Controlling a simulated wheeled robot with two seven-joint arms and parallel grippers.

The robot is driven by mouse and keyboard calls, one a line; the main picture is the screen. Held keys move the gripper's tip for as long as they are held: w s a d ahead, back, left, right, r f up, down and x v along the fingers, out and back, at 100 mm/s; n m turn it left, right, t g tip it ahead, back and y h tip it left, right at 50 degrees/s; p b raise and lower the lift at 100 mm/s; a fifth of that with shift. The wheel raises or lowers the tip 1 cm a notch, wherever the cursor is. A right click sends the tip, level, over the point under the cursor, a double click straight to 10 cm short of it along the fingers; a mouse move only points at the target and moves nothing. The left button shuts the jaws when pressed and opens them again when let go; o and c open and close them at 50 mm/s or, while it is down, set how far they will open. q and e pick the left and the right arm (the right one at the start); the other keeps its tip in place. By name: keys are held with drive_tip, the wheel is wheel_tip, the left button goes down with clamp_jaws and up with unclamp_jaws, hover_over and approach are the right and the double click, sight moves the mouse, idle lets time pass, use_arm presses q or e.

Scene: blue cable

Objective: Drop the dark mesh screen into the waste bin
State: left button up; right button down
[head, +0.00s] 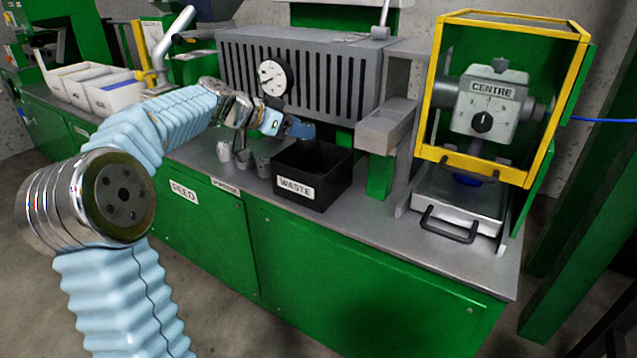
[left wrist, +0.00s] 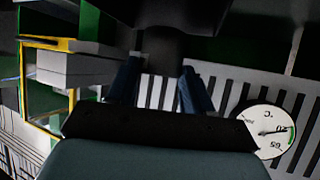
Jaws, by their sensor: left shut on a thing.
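My left gripper (head: 303,130) is over the black waste bin (head: 330,192), near its back left part, with dark blue fingers. In the left wrist view the gripper (left wrist: 160,88) has its two fingers apart on either side of a dark piece (left wrist: 165,55), which I take to be the dark mesh screen. It is shut on this piece. The bin carries a white WASTE label and stands on the grey bench. My right gripper is not in view.
Several small grey cups (head: 263,163) stand left of the bin. Behind it is a slotted grey housing (head: 335,75) with a dial (head: 272,78), also in the left wrist view (left wrist: 268,131). A yellow-framed guard (head: 433,95) stands at right. White trays (head: 112,95) stand at far left.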

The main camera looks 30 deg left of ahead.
sight(297, 141)
use_arm(q)
wheel_tip(297, 141, down, 4)
drive_tip(key=shift+r+b, duration=0.15)
drive_tip(key=shift+b, duration=0.7)
drive_tip(key=o, duration=1.2)
drive_tip(key=shift+a, duration=0.1)
drive_tip(key=v, duration=1.4)
drive_tip(key=shift+b, duration=0.4)
